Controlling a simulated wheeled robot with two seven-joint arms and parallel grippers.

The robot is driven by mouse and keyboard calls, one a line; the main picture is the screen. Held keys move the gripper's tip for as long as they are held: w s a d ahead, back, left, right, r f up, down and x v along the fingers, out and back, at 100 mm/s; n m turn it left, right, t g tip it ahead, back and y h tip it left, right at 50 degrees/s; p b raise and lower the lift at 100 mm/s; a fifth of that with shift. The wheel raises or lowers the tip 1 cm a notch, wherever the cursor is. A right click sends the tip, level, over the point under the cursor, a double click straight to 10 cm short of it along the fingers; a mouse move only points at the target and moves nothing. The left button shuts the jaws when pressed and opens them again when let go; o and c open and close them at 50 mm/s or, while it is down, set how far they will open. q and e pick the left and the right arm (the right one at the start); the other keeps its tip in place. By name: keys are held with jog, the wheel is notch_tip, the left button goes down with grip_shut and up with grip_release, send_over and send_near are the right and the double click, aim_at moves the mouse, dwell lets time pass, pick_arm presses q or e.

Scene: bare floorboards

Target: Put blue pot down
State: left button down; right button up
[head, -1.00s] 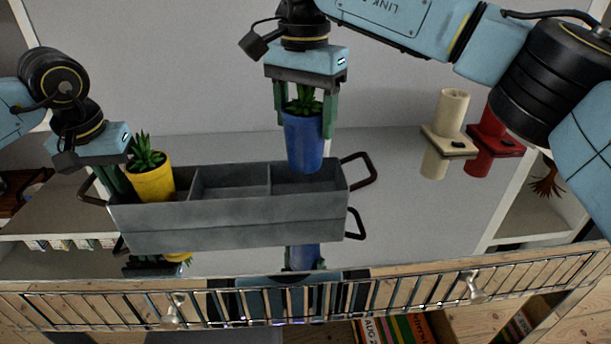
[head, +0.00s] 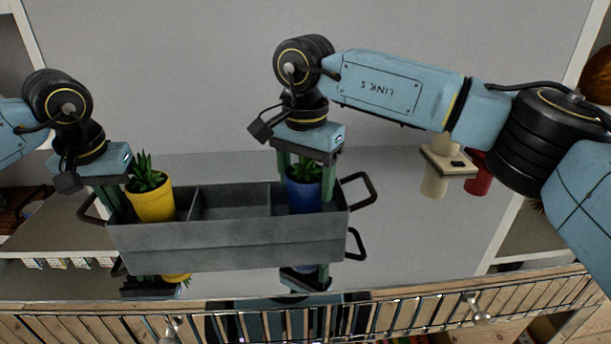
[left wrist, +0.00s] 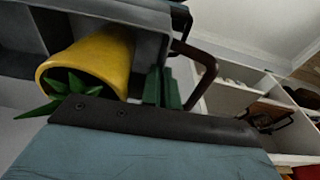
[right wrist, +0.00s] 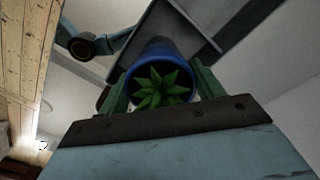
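The blue pot (head: 304,199) with a green plant is inside the right compartment of the grey tray (head: 230,242), its lower part hidden by the front wall. I cannot tell if it touches the tray's floor. My right gripper (head: 306,180) is above it, shut on it with one finger on each side; the right wrist view shows the blue pot (right wrist: 160,56) between the fingers. The yellow pot (head: 153,203) stands in the left compartment.
The tray's middle compartment (head: 230,205) is empty. Dark handles (head: 358,189) stick out at its ends. A cream object (head: 446,160) and a red object (head: 478,172) stand at the right of the shiny grey tabletop (head: 420,225), partly hidden by my right arm.

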jog(key=o, duration=0.4)
notch_tip(320, 180, up, 12)
jog(key=shift+r, duration=0.2)
dwell(0.4)
pick_arm(q)
jog(key=c, duration=1.6)
grip_release()
